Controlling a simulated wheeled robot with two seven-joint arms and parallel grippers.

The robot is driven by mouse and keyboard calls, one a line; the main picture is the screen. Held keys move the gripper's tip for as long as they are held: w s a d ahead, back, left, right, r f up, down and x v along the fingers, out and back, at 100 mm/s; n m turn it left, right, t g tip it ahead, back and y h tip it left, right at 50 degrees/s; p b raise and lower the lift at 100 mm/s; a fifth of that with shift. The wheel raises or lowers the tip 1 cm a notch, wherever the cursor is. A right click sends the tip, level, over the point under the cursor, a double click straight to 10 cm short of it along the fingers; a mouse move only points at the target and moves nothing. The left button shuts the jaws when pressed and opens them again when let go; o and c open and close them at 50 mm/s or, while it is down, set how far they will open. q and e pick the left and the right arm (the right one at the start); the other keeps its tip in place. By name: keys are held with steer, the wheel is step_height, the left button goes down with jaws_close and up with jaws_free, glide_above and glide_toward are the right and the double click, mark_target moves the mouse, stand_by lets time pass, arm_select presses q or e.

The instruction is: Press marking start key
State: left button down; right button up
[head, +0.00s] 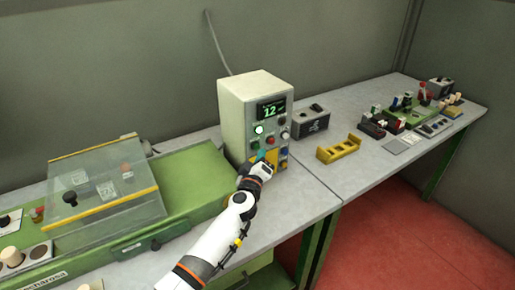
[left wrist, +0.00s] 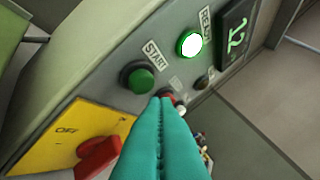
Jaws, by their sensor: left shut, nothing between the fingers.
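The control box (head: 240,108) stands on the bench in the head view, with a lit display (head: 271,109). In the left wrist view the green START key (left wrist: 137,77) sits on its panel, under the label START. A lit green lamp (left wrist: 189,43) is beside the display (left wrist: 235,40). My left gripper (head: 257,157) is in front of the panel's lower part. Its teal fingers (left wrist: 163,103) are shut and empty in the left wrist view. Their tips appear just beside the START key, over a red button they partly hide; I cannot tell if they touch the panel. My right gripper is not in view.
A red switch (left wrist: 98,155) on a yellow plate marked OFF is near the fingers. A green machine with a clear cover (head: 105,185) stands left of the box. A yellow holder (head: 339,149) and a dark grey box (head: 311,122) stand to the right.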

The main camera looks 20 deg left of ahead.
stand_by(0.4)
arm_select(q)
steer(key=shift+w+a, duration=0.3)
steer(key=shift+a, duration=0.05)
